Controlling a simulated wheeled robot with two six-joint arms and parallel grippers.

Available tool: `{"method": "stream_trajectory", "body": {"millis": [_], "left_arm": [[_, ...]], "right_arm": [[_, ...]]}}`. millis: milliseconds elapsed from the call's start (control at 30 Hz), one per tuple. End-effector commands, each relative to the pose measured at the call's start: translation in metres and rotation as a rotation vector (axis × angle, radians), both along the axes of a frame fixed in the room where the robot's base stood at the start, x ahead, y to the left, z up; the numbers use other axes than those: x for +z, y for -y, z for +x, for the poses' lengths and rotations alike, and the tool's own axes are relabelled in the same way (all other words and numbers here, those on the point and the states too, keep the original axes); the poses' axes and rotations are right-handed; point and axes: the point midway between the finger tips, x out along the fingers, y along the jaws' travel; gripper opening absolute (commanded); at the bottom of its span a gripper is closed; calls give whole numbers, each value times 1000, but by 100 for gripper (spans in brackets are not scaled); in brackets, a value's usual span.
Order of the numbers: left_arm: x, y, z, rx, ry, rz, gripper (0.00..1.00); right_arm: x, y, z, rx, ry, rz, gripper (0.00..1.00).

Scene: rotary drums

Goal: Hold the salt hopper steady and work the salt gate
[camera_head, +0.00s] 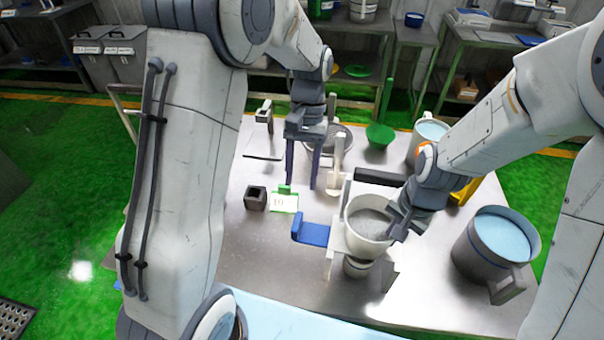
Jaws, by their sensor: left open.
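The salt hopper, a white round bin (366,243) filled with grey grains, stands on a pale stand on the steel table. A blue handle (312,233) sticks out to the left of its base and looks like the salt gate. Below the hopper is a small round container (357,267), partly hidden. My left gripper (302,186) points down above the table, behind and left of the hopper, open and empty, apart from the blue handle. My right gripper (404,221) is at the hopper's right rim; its fingers are partly hidden and I cannot tell whether they grip it.
A grey bucket with pale blue contents (468,263) stands at the right; another (412,150) is behind. A green bowl (380,135), a sieve-like round pan (341,131), a small dark block (255,198) and a label card (284,202) are on the table. The front left is clear.

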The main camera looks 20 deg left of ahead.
Motion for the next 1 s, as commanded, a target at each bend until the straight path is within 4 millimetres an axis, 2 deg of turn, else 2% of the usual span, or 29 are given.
{"method": "stream_trajectory", "body": {"millis": [33, 100, 133, 267, 500, 700, 833, 1000], "left_arm": [[-1, 0, 0, 1, 0, -1, 33], [-1, -3, -1, 21, -4, -4, 7], [-2, -5, -1, 38, -8, -6, 0], [-8, -24, -8, 196, -39, -34, 0], [-22, -79, -29, 760, -144, -144, 0], [-28, -118, -43, 1212, -226, -244, 0], [-29, -135, -49, 1410, -263, -292, 0], [-30, -146, -52, 1536, -287, -325, 0]], "right_arm": [[-2, 1, -3, 1, -8, -3, 0], [-2, 1, -3, 1, -8, -3, 0], [-2, 1, -3, 1, -8, -3, 0], [-2, 1, -3, 1, -8, -3, 0], [-2, 1, -3, 1, -8, -3, 0], [-2, 1, -3, 1, -8, -3, 0], [-2, 1, -2, 1, -8, -3, 0], [-2, 1, -2, 1, -8, -3, 0]]}}
